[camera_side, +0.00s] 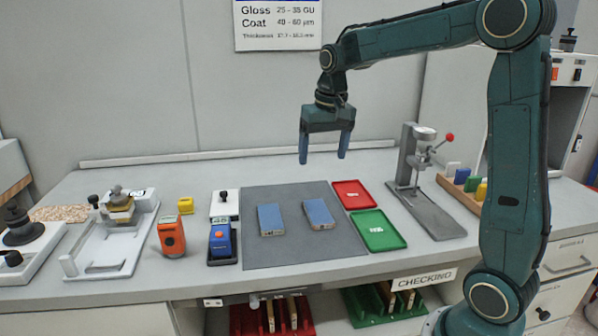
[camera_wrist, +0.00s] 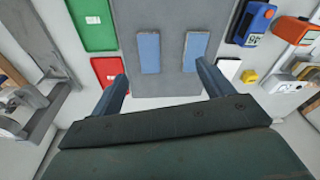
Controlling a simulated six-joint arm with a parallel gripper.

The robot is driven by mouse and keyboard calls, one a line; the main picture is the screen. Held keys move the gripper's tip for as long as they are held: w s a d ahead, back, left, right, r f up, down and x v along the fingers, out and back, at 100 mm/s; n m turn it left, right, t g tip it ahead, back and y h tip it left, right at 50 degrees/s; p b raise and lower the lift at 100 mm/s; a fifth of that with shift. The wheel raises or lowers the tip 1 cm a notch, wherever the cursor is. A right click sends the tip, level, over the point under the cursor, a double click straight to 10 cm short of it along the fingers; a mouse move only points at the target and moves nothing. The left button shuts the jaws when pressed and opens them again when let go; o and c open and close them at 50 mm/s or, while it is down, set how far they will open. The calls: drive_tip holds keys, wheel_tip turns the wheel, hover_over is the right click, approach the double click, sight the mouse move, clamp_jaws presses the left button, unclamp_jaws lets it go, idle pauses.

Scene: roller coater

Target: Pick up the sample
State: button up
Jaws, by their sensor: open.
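Two blue rectangular samples lie flat and apart on a dark grey mat (camera_side: 285,252). In the side view the left sample (camera_side: 271,219) and the right sample (camera_side: 318,214) are near the mat's middle. In the wrist view they show as one blue panel on the left (camera_wrist: 149,53) and one on the right (camera_wrist: 195,52). My gripper (camera_side: 324,160) is open and empty, pointing down, well above the back of the mat. It also shows in the wrist view (camera_wrist: 162,78), with its two fingers spread wide. Both samples lie beyond the fingertips there.
A red tray (camera_side: 351,187) and a green tray (camera_side: 397,240) sit right of the mat. A gauge stand (camera_side: 437,222) is farther right. An orange meter (camera_side: 171,237) and a blue-orange meter (camera_side: 221,258) stand left. The mat around the samples is clear.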

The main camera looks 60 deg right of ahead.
drive_tip(key=w+d+f+m+g, duration=0.2)
drive_tip(key=w+d+f+m, duration=0.1)
drive_tip(key=w+d+f, duration=0.5)
hover_over(318, 210)
drive_tip(key=shift+n, duration=0.3)
drive_tip(key=shift+d+f, duration=0.15)
drive_tip(key=shift+f, duration=1.8)
drive_tip(key=shift+d+f, duration=0.1)
drive_tip(key=shift+f, duration=1.8)
drive_tip(key=shift+a+f, duration=0.15)
drive_tip(key=shift+f, duration=1.15)
drive_tip(key=shift+a+f, duration=0.1)
drive_tip(key=shift+f, duration=1.2)
drive_tip(key=c, duration=1.1)
drive_tip(key=shift+r, duration=0.2)
